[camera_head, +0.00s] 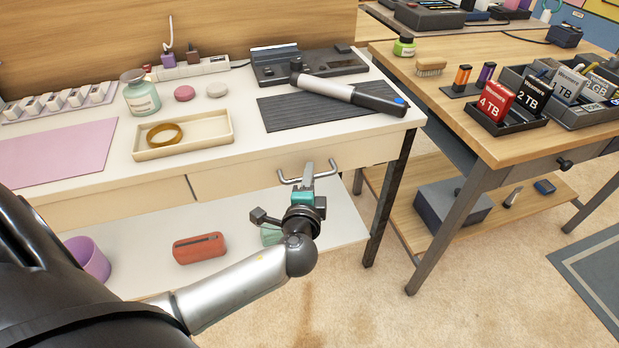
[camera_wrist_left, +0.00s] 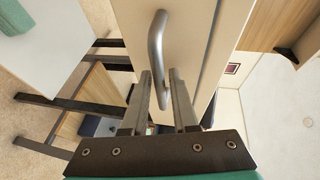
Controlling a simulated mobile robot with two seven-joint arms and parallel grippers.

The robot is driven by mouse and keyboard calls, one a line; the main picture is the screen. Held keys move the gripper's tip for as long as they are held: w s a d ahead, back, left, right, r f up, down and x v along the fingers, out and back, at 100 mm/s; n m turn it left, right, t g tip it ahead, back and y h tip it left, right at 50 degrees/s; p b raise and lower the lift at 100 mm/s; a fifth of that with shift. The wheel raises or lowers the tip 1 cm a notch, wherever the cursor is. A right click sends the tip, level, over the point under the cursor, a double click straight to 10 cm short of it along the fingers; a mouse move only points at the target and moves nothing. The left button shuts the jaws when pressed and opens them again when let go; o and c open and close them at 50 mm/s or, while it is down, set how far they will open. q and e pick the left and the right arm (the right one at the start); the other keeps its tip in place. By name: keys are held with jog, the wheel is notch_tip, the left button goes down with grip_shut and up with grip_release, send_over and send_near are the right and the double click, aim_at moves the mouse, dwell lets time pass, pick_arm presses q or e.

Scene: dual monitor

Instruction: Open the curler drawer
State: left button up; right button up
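The curler drawer (camera_head: 235,182) is the cream drawer front under the right part of the white desk; it looks closed. Its grey bar handle (camera_head: 326,168) is on the front and also shows in the left wrist view (camera_wrist_left: 155,45). The curler (camera_head: 335,88), silver and black, lies on a dark ribbed mat above. My left gripper (camera_head: 307,172) is at the handle. In the left wrist view, its two fingers (camera_wrist_left: 160,78) stand apart with the bar between their tips; I cannot tell if they touch it. My right gripper is not in view.
A tray (camera_head: 228,139) with a yellow ring, a green jar (camera_head: 140,93) and a power strip (camera_head: 190,69) sit on the desk. A red case (camera_head: 199,248) and a purple cup (camera_head: 88,259) are on the lower shelf. A wooden desk (camera_head: 470,110) stands at right.

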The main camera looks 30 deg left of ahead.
pick_arm(q)
jog(key=shift+c, duration=0.3)
grip_shut()
dwell(1.1)
